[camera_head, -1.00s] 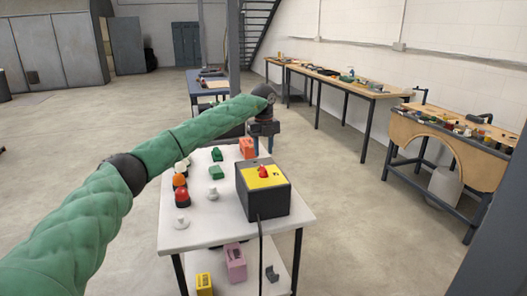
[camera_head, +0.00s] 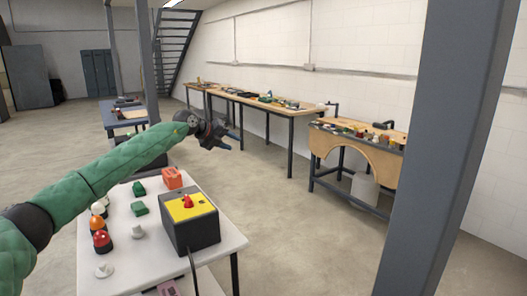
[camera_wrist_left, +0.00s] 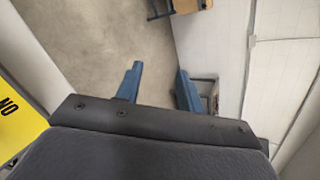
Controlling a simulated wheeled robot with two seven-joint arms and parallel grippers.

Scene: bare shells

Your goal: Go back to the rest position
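My left arm comes in from the left over the white table. My left gripper (camera_head: 222,138) is in the air above and behind the box's far right side, pointing right, touching nothing. In the left wrist view its two blue fingers (camera_wrist_left: 157,88) stand apart with bare floor and wall between them, so it is open and empty. My right gripper is not in view. A black box with a yellow top and red button (camera_head: 190,220) stands on the white table (camera_head: 135,262). A yellow edge with dark letters also shows at the left of the wrist view (camera_wrist_left: 12,115).
Green blocks (camera_head: 139,208), an orange block (camera_head: 172,177) and several coloured domes (camera_head: 102,241) are on the table. A grey pillar (camera_head: 440,150) stands at the right. Workbenches (camera_head: 265,105) line the wall. The floor between is clear.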

